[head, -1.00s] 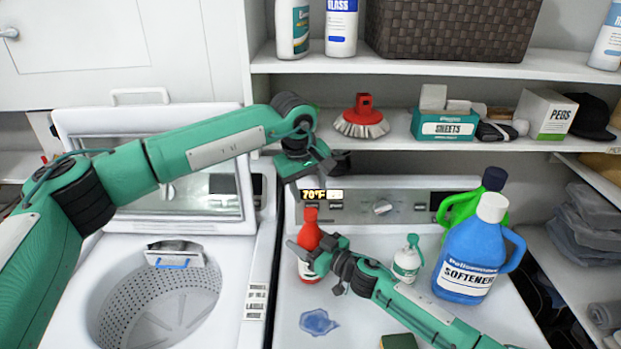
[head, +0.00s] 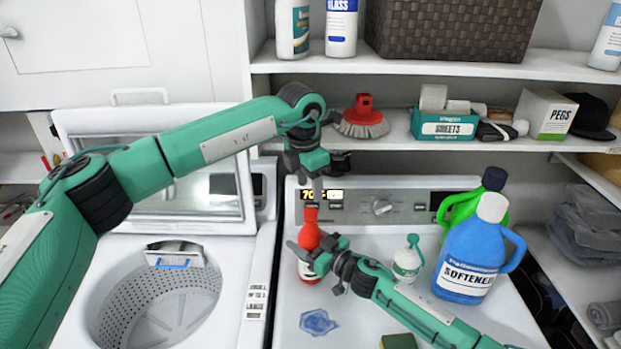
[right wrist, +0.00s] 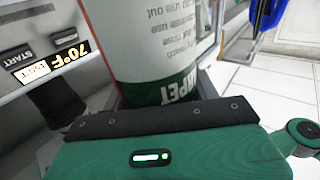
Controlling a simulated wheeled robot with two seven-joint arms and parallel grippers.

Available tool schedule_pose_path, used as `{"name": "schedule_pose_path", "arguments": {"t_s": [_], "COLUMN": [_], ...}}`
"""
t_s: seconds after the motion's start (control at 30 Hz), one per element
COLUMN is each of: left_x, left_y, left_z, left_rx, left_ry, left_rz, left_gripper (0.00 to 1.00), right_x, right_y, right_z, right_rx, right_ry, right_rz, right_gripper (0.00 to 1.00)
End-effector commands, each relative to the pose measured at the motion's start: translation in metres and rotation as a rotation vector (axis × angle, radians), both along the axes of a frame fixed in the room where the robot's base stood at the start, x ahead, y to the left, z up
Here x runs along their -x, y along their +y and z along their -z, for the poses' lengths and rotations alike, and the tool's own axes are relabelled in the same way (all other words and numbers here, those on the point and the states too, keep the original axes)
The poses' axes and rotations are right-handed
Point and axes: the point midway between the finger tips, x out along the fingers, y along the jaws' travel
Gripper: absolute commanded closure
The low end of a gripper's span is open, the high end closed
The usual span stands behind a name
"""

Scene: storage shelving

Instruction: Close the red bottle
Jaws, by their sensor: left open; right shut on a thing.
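The red bottle (head: 307,240) with a white label stands upright on the white machine top, below the lit display. My right gripper (head: 306,262) is shut around its lower body from the right. In the right wrist view the bottle's label (right wrist: 155,60) fills the space beyond the jaw. My left gripper (head: 308,184) is open just above the bottle's narrow red top, pointing down. Whether it holds a cap, or touches the bottle, I cannot tell.
A small white bottle with a green top (head: 407,260), a blue softener jug (head: 470,250) and a green jug (head: 462,202) stand right of the bottle. A blue puddle (head: 319,322) lies in front. The open washer drum (head: 160,305) is at left. A shelf (head: 385,143) is above.

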Motion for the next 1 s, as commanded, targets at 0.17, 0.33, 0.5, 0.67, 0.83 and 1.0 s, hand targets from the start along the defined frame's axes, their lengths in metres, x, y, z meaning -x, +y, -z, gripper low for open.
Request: {"name": "schedule_pose_path", "arguments": {"t_s": [0.17,0.33,0.5,0.67,0.83,1.0], "left_x": [0.0001,0.0001,0.0004,0.0007,0.0011,0.0016], "left_y": [-0.0011,-0.0011,-0.0012,-0.0020,-0.0022,-0.0021], "left_z": [-0.0017,-0.0033,-0.0052,-0.0069,-0.0084,-0.0100], "left_rx": [0.019,0.032,0.044,0.052,0.059,0.062], "left_ry": [0.036,0.068,0.095,0.117,0.134,0.147], "left_rz": [-0.295,-0.579,-0.864,-1.133,-1.419,-1.704], "left_gripper": [0.52,0.52,0.52,0.52,0.52,0.52], "right_x": [-0.0004,-0.0004,-0.0004,-0.0004,-0.0004,-0.0004], "right_y": [-0.0002,-0.0002,-0.0002,-0.0002,-0.0002,-0.0002], "right_z": [-0.0005,-0.0005,-0.0006,-0.0006,-0.0006,-0.0006], "right_rx": [0.000,0.000,0.000,0.000,0.000,0.000], "right_ry": [-0.001,-0.001,-0.001,-0.001,-0.001,-0.001], "right_rz": [0.001,0.001,0.001,0.001,0.001,0.001], "right_gripper": [1.00,1.00,1.00,1.00,1.00,1.00]}}
